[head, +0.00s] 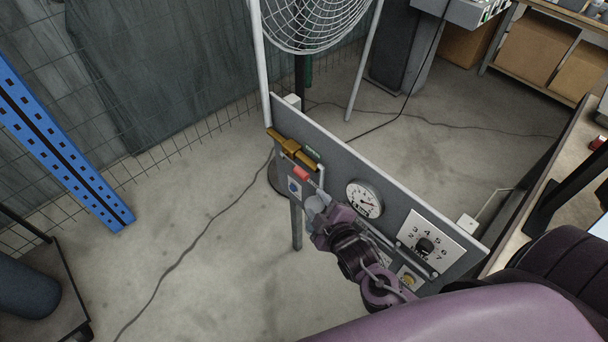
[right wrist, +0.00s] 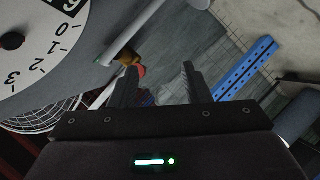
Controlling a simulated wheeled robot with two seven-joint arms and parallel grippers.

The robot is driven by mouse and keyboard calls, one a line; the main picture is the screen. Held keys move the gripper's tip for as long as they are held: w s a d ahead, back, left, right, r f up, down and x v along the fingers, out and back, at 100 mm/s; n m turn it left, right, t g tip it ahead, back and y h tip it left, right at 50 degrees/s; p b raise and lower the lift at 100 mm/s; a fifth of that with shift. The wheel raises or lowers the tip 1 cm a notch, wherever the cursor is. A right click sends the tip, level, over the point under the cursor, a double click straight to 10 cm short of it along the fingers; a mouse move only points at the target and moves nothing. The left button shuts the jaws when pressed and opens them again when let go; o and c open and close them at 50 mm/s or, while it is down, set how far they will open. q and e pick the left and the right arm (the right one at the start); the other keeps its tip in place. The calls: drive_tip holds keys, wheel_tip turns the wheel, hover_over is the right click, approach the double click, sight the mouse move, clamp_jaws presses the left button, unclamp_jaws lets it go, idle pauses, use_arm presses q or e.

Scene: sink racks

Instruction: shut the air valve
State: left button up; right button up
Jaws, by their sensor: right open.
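The air valve (head: 291,147) is a brass body at the upper left end of a grey panel. A red handle (head: 301,173) shows just below it, pointing down and to the right. In the right wrist view, the brass part (right wrist: 126,58) and the red handle (right wrist: 141,71) show just beyond the left fingertip, the handle partly hidden by that finger. My right gripper (head: 314,204) is in front of the panel, just below the red handle. Its fingers (right wrist: 160,84) are apart with nothing between them. I cannot tell whether it touches the handle. My left gripper is not in view.
The panel (head: 330,150) also carries a round gauge (head: 364,199), a numbered dial (head: 425,245), a blue knob (head: 294,187) and a yellow button (head: 408,281). A blue post (head: 60,145) is at left.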

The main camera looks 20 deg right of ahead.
sight(305, 180)
drive_tip(key=shift+n+t, duration=0.6)
drive_tip(key=shift+t, duration=0.2)
drive_tip(key=w, duration=0.2)
drive_tip(key=w+r, duration=0.1)
drive_tip(key=w, duration=0.2)
drive_tip(key=w+r, duration=0.1)
drive_tip(key=w, duration=0.2)
drive_tip(key=shift+w+a+p, duration=0.1)
drive_tip(key=shift+a+p, duration=0.05)
drive_tip(key=shift+p, duration=0.2)
drive_tip(key=shift+c, duration=0.2)
clamp_jaws()
